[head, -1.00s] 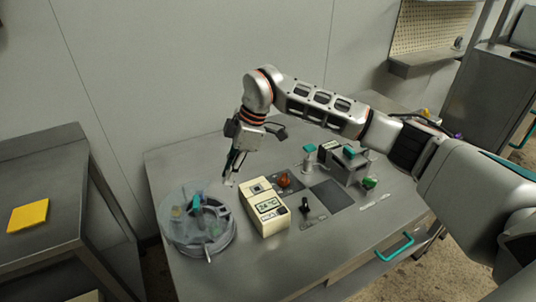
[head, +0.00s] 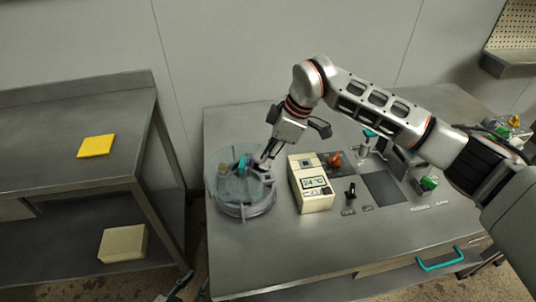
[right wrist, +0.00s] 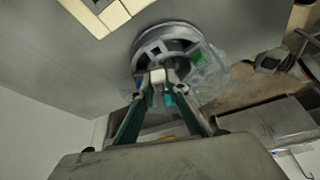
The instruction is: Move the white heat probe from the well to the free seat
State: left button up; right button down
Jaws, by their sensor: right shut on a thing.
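My right gripper (head: 265,162) is over the right part of the round grey carousel (head: 246,207), which has a clear cover. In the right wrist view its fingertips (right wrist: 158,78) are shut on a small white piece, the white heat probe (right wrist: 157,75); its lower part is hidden. A square holder with a dark opening (right wrist: 155,47) shows on the carousel just beyond the probe. The cream heater block (head: 312,190), reading 24 °C, stands right of the carousel, its well (head: 305,163) on top. My left gripper (head: 176,288) shows only partly at the bottom edge; its jaws are unclear.
A teal piece (head: 243,163) stands up on the carousel. Right of the heater are an orange-red knob (head: 334,159), a black lever (head: 350,192) and a green button (head: 429,183). The front of the table (head: 300,250) is clear. A yellow pad (head: 96,146) lies on the left bench.

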jog(key=shift+r+p, duration=0.1)
jog(key=shift+p, duration=0.25)
dwell(0.9)
jog(key=shift+f, duration=0.3)
dwell(0.4)
jog(key=shift+f+b, duration=0.3)
jog(key=shift+f, duration=0.05)
jog(key=shift+f, duration=0.65)
jog(key=shift+f+b, duration=0.3)
jog(key=shift+f, duration=0.05)
jog(key=shift+f, duration=0.15)
dwell(0.5)
jog(key=shift+f, duration=0.15)
jog(key=shift+f, duration=0.45)
dwell(0.5)
jog(key=shift+f, duration=0.1)
dwell(0.8)
